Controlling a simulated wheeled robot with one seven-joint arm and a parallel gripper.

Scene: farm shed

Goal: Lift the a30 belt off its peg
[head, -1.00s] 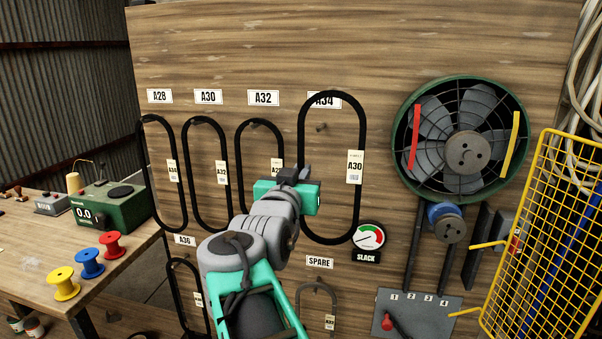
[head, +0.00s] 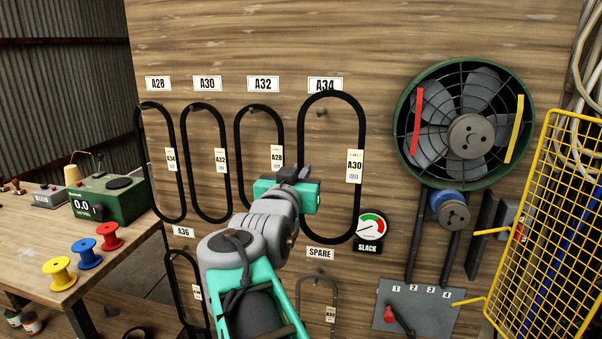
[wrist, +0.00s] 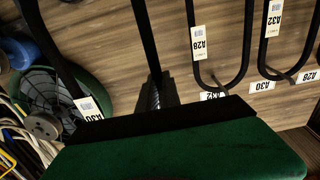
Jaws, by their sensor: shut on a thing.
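The a30 belt (head: 362,180), a long black loop with an A30 tag (head: 355,166), stands upright before the board, its top overlapping the A34 sign (head: 325,84). The peg (head: 322,112) shows inside the loop, below its top bend, with a gap between them. In the wrist view, which is upside down, the A30 tag is at left (wrist: 88,107) and the held strand (wrist: 147,45) runs to my jaws (wrist: 153,92). The belt's depth from the peg tip is unclear.
Belts hang left under the A28, A30 and A32 signs (head: 263,84). A slack gauge (head: 369,230) sits just right of the loop's bottom. A fan (head: 465,123), a yellow mesh guard (head: 556,225) and a bench with spools (head: 60,273) flank it.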

